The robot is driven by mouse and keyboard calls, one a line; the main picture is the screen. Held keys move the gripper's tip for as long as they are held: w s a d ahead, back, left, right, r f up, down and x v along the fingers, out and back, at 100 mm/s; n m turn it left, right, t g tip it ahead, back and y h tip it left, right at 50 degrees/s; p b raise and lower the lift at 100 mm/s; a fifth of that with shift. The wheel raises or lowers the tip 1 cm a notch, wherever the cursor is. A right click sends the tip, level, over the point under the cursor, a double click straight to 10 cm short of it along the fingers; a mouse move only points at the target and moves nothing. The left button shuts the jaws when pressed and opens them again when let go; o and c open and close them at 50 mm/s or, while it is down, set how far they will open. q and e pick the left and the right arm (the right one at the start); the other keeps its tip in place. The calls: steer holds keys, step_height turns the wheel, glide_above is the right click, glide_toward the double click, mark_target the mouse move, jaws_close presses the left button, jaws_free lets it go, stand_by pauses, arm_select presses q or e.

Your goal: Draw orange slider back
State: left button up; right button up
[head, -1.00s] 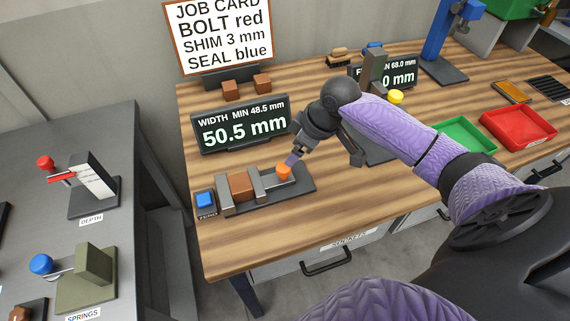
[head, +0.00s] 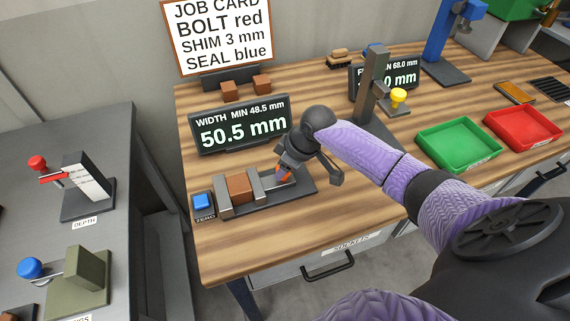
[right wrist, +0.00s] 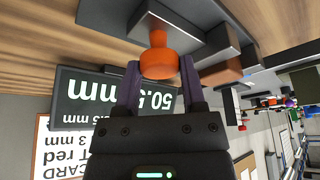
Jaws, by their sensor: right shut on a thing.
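The orange slider knob (head: 281,177) belongs to the width gauge (head: 302,186) on the wooden bench. It also shows large in the right wrist view (right wrist: 158,56), between two dark fingers. My right gripper (head: 283,174) is shut on this knob and partly hides it in the head view. A brown block (head: 239,187) sits in the gauge between the grey fixed jaw (head: 223,199) and the grey moving jaw (head: 257,185); the moving jaw looks close against it. The width display (head: 240,126) reads 50.5 mm, MIN 48.5 mm. My left gripper is out of view.
A blue ZERO button (head: 202,201) is left of the gauge. A second gauge with a yellow knob (head: 398,96) stands behind my right arm. Green (head: 459,143) and red (head: 523,128) trays lie at right. The bench front is clear.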

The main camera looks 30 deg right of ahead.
jaws_close()
steer(key=shift+s+d+r+p, duration=0.1)
steer(key=shift+s+d+p, duration=0.1)
steer(key=shift+d+p, duration=0.45)
steer(key=shift+d, duration=0.2)
steer(key=o, duration=0.9)
jaws_free()
steer(key=shift+d, duration=0.15)
steer(key=shift+o, duration=0.2)
